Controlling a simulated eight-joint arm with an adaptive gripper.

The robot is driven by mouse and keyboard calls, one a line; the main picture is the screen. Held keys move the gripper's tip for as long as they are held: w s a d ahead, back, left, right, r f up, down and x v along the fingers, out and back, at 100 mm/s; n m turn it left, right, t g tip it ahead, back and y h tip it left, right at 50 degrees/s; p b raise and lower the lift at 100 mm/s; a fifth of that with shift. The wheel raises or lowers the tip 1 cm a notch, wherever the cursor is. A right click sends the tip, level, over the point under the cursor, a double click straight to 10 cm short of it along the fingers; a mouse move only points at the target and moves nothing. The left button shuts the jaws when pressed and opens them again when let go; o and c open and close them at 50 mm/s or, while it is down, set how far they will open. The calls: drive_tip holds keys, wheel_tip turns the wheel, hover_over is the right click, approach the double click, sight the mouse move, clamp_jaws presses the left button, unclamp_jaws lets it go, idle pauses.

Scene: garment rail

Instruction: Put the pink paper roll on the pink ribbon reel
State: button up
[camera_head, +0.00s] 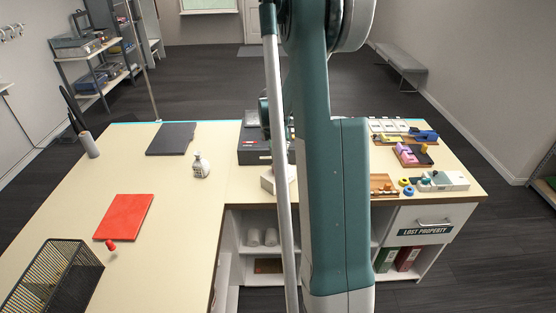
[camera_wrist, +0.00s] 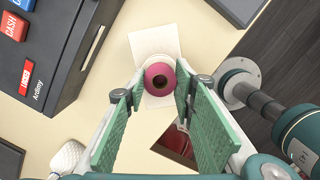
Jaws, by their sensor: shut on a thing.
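In the wrist view, my gripper (camera_wrist: 160,80) points down with its two green fingers on either side of a round pink roll (camera_wrist: 153,77). No separate pink ribbon reel shows clearly, and anything under the roll is hidden.
A black cash box (camera_wrist: 60,45) stands left of the gripper; it also shows in the head view (camera_head: 254,152). Small coloured items on trays (camera_head: 412,158) fill the right counter.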

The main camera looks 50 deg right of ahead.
drive_tip(key=o, duration=0.8)
drive_tip(key=shift+r, duration=0.2)
drive_tip(key=shift+w+a+r, duration=0.1)
drive_tip(key=shift+a+r, duration=0.15)
drive_tip(key=shift+r, duration=1.7)
drive_tip(key=shift+a+r, duration=0.2)
drive_tip(key=shift+r, duration=1.8)
drive_tip(key=shift+w+a+r, duration=0.1)
drive_tip(key=shift+a+r, duration=0.15)
drive_tip(key=shift+r, duration=1.7)
drive_tip(key=shift+a, duration=0.1)
